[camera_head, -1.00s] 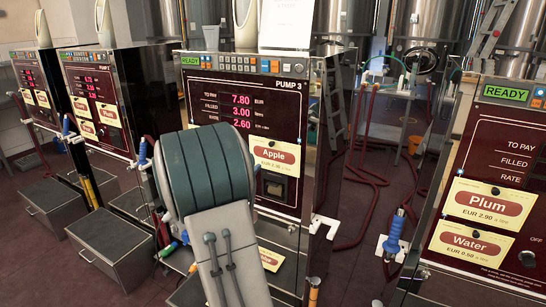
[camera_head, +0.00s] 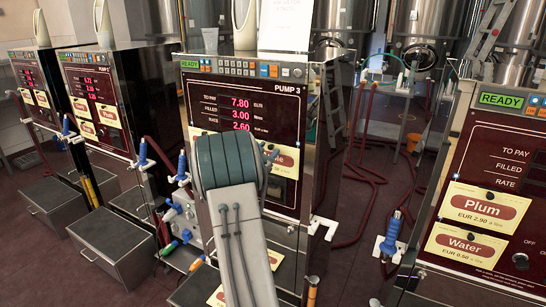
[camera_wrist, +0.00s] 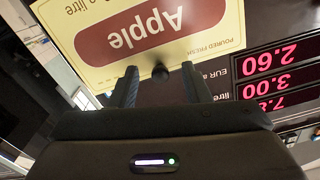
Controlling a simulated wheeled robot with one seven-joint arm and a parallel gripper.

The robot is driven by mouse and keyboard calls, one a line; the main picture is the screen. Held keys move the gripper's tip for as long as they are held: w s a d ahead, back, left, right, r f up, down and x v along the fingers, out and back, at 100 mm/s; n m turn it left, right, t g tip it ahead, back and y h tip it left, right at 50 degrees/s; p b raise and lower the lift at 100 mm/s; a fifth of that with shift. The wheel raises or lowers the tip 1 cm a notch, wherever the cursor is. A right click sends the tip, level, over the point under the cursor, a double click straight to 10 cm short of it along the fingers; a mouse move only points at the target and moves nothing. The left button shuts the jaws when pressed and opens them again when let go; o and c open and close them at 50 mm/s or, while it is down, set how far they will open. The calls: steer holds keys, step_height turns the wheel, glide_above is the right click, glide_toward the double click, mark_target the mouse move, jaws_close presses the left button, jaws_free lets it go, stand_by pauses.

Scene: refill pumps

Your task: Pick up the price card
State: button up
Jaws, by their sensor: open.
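The Apple price card (camera_wrist: 205,45), cream with a brown-red label, hangs on the front of Pump 3 and appears upside down in the wrist view. A small dark round knob (camera_wrist: 160,73) at that edge lies between the fingertips in the picture. I cannot tell whether the fingers touch the card.
Plum (camera_head: 485,206) and Water (camera_head: 466,246) cards hang on the right pump. Another card (camera_head: 274,260) lies low on Pump 3, partly behind my arm. Hoses (camera_head: 365,180) run along the floor between the pumps.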

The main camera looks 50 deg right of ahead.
steer(key=shift+d, duration=0.1)
steer(key=shift+c, duration=0.3)
steer(key=c, duration=0.8)
steer(key=shift+c, duration=0.2)
steer(key=shift+a+r, duration=0.35)
jaws_close()
steer(key=shift+s+a+r, duration=0.1)
steer(key=shift+a+r, duration=0.05)
steer(key=shift+r, duration=0.1)
steer(key=s+a+r, duration=0.2)
steer(key=a+r, duration=0.1)
steer(key=a, duration=0.3)
steer(key=s+a+r+b, duration=0.1)
steer(key=a+r, duration=0.2)
steer(key=a, duration=0.3)
steer(key=shift+s+a+r+b, duration=0.25)
steer(key=shift+s+r+b, duration=0.05)
steer(key=shift+s+r, duration=0.1)
